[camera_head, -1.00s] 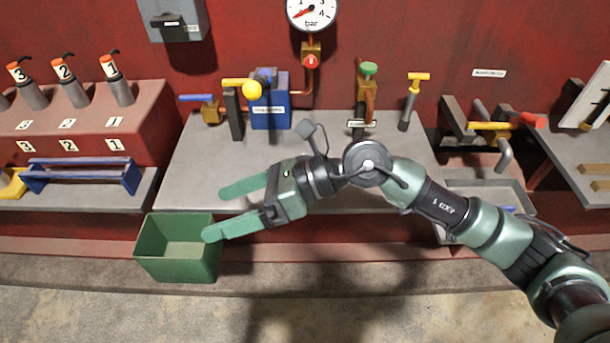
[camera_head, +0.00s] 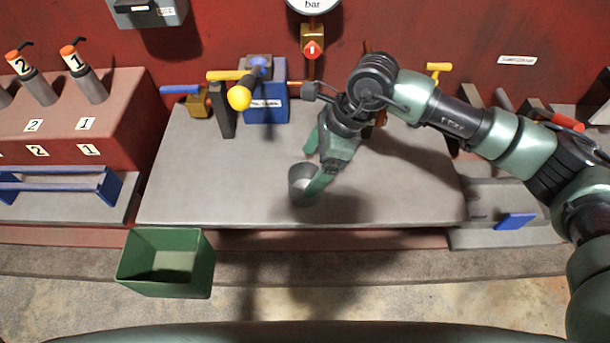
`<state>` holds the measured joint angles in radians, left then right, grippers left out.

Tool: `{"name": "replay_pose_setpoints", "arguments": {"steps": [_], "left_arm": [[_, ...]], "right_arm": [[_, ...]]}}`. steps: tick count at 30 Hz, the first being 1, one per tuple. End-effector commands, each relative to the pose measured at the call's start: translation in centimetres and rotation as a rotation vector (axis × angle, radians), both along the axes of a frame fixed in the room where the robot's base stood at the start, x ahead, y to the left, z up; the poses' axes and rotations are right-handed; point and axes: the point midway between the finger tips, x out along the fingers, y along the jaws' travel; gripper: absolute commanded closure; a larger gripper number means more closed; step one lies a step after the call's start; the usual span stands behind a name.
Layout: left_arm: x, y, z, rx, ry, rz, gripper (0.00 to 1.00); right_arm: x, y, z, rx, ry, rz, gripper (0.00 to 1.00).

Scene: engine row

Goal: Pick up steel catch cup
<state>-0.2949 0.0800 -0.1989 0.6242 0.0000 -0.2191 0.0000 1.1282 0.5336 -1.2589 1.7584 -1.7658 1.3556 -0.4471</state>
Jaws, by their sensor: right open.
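The steel catch cup (camera_head: 297,189) is a small grey open-topped cup standing upright on the middle of the grey bench top (camera_head: 220,190). My right gripper (camera_head: 311,170) is open at the cup, pointing down and left. Its nearer green finger overlaps the cup's right side. The farther finger is just behind the cup. I cannot tell whether either finger touches the cup or whether the nearer one is inside its rim. My left gripper is not in view.
A green open bin (camera_head: 202,268) stands below the bench's front left edge. A blue block (camera_head: 268,105) with a yellow-knobbed lever (camera_head: 239,98) is at the back. Several numbered cylinders stand on the red step (camera_head: 120,125) at left. The bench left of the cup is clear.

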Motion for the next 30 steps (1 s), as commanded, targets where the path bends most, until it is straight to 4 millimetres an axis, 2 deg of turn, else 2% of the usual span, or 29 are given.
{"name": "replay_pose_setpoints", "arguments": {"steps": [5,10,13,22,23,30], "left_arm": [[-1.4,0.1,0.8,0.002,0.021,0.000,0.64],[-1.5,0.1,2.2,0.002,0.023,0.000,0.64],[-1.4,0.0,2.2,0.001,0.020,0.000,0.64],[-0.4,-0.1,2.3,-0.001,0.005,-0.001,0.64],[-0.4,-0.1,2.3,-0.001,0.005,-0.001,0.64],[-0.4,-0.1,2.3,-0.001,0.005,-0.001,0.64]], "right_arm": [[-0.2,0.9,-1.7,0.002,0.004,0.002,0.09],[-0.5,1.9,-4.0,0.002,0.006,0.002,0.09],[-0.4,2.4,-5.3,0.002,0.005,0.002,0.09],[-0.4,2.7,-6.1,0.003,0.001,0.001,0.09],[-0.4,2.7,-6.1,0.003,0.001,0.001,0.12],[-0.4,2.7,-6.1,0.003,0.002,0.001,0.77]]}}
